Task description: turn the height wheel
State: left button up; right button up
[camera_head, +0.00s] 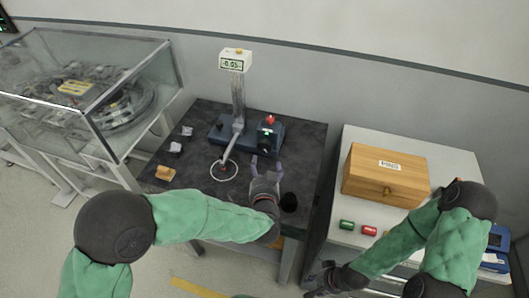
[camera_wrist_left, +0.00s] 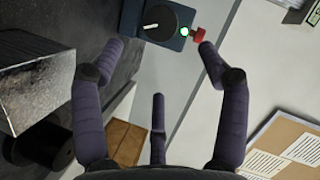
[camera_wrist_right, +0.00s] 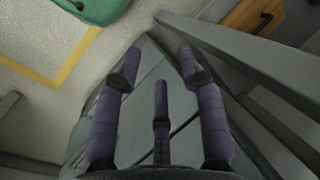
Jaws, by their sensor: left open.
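A black round wheel with a pale bar, which looks like the height wheel, is on the front of a blue box (camera_head: 277,131) on the dark table. In the left wrist view the wheel (camera_wrist_left: 167,22) is at the top, beside a green light and a red knob (camera_wrist_left: 198,35). My left gripper (camera_head: 267,164) is open and empty, its fingers pointing at the box. In the left wrist view its fingertips (camera_wrist_left: 161,47) are spread below the wheel and apart from it. My right gripper (camera_head: 318,279) hangs low by the right bench. In the right wrist view its fingers (camera_wrist_right: 159,52) are apart and empty.
A stand with a display (camera_head: 234,62) rises left of the box. A black round object (camera_head: 289,202) is near my left wrist. A wooden box (camera_head: 385,175) stands on the right bench.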

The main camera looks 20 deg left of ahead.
aim_at(265, 148)
pick_arm(q)
jog(key=b+x, duration=0.3)
jog(key=x, duration=0.6)
jog(key=shift+w+a+f+b, duration=0.1)
jog(key=shift+w+f+b, duration=0.1)
jog(key=shift+b, duration=0.2)
jog(key=shift+w+a, duration=0.15)
jog(key=shift+w, duration=0.45)
